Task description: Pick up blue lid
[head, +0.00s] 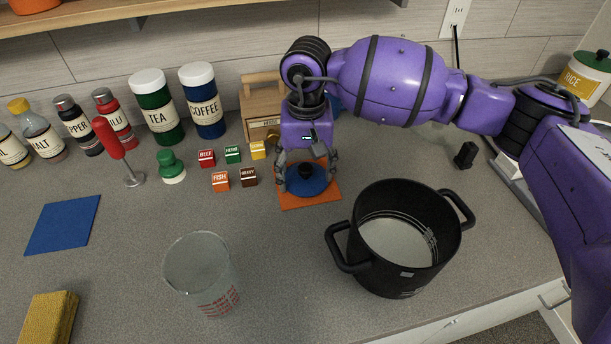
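The blue lid (312,187), a round disc with a dark knob in its middle, lies on an orange square mat (326,202) near the middle of the counter. My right gripper (307,174) points down over the lid. Its fingers are spread, one on the left side and one on the right side of the lid. The far part of the lid is partly hidden by the gripper. I cannot tell whether the fingertips touch the rim. My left gripper is not in view.
A black pot (372,267) stands front right of the mat, and a clear measuring cup (195,262) front left. Small labelled cubes (221,182) sit left of the lid. Canisters (203,107) and a wooden box (262,112) stand behind. A blue mat (63,225) lies at left.

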